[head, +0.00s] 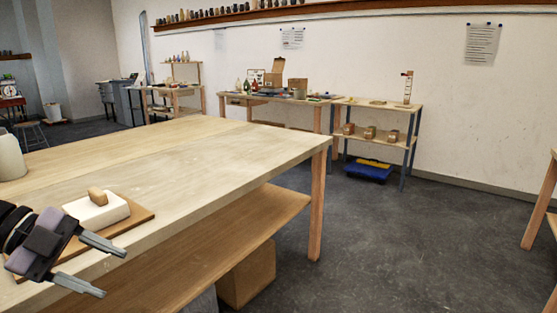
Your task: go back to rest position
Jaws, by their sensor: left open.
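My left gripper (104,270) is at the lower left of the head view, its two grey fingers pointing right and spread apart with nothing between them. It is in front of the near edge of the wooden workbench (200,163), beside a brown board (137,218). On the board lies a white block (97,211) with a small wooden piece (97,196) on top. The gripper's body hides part of the board. My right gripper is not in the head view.
A pale cylindrical container (11,157) stands on the bench at the left edge. A cardboard box (247,275) is under the bench's lower shelf (230,232). Open dark floor (400,235) lies to the right. A shelf unit (375,142) and a blue crate (368,173) are by the back wall.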

